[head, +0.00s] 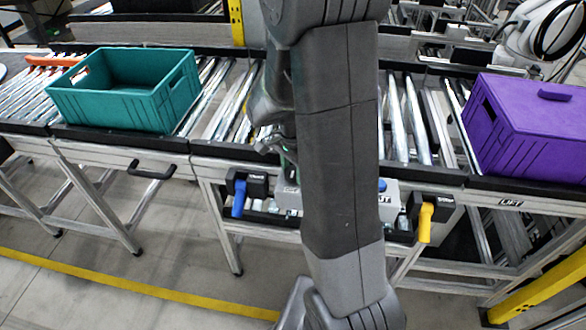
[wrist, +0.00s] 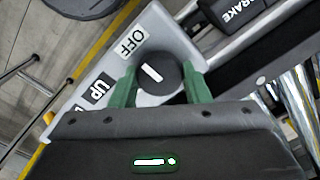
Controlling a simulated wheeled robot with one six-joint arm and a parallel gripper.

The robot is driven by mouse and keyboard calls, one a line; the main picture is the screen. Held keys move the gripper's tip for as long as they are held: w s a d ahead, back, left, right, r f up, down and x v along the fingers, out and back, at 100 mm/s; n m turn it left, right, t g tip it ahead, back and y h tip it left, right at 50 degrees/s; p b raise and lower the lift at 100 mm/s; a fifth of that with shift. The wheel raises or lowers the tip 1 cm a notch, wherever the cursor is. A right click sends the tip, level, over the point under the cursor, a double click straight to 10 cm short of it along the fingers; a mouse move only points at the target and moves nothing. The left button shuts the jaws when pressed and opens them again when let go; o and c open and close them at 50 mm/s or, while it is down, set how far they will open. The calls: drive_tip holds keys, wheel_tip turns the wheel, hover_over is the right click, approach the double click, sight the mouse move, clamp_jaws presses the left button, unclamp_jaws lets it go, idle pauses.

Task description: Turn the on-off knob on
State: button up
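The on-off knob (wrist: 153,74) is a dark round knob with a white pointer bar in the wrist view. Its bar slants towards the OFF label (wrist: 132,41) at upper left. The knob sits on a light grey box (wrist: 172,37), which shows partly behind my arm in the head view (head: 287,197). My gripper (wrist: 161,80) has two green fingers apart, one at each side of the knob. I cannot tell whether they touch it. My gripper's body hides the lower part of the box. In the head view my arm hides the knob.
A blue lever (head: 239,198) and a yellow lever (head: 425,222) flank the box. A teal crate (head: 120,105) and a purple crate (head: 535,150) stand on the roller conveyor above.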

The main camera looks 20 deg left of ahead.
sight(293, 171)
drive_tip(key=shift+n, duration=0.4)
drive_tip(key=n+b, duration=0.1)
drive_tip(key=n, duration=0.2)
drive_tip(key=shift+n, duration=0.4)
drive_tip(key=n+b, duration=0.1)
drive_tip(key=n, duration=1.2)
drive_tip(key=shift+b, duration=0.4)
drive_tip(key=shift+n, duration=0.3)
drive_tip(key=o, duration=1)
drive_tip(key=shift+c, duration=0.2)
wheel_tip(293, 171, up, 14)
